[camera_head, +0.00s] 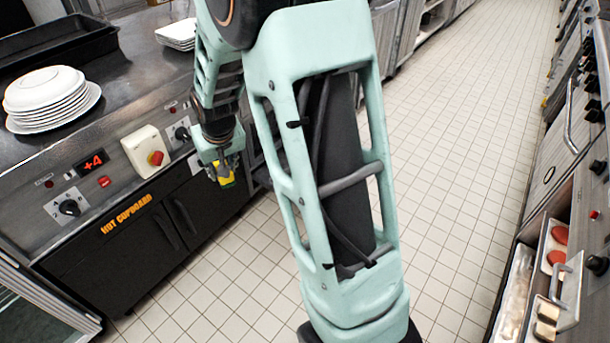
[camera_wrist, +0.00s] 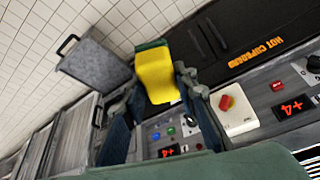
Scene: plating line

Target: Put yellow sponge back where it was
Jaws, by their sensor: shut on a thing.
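The yellow sponge (camera_wrist: 157,76) has a green layer along one edge. It sits between the fingers of my gripper (camera_wrist: 155,98) in the wrist view, and the gripper is shut on it. In the head view the sponge (camera_head: 223,174) shows small, just below my gripper (camera_head: 218,160). It hangs in the air in front of the hot cupboard (camera_head: 160,215), apart from the counter and floor. The fingers hide part of the sponge's sides.
A stack of white plates (camera_head: 48,95), black trays (camera_head: 50,40) and smaller white plates (camera_head: 177,34) stand on the steel counter (camera_head: 130,75). A drawer (camera_head: 560,290) with red and pale items stands open at right. The tiled floor (camera_head: 465,130) between is clear.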

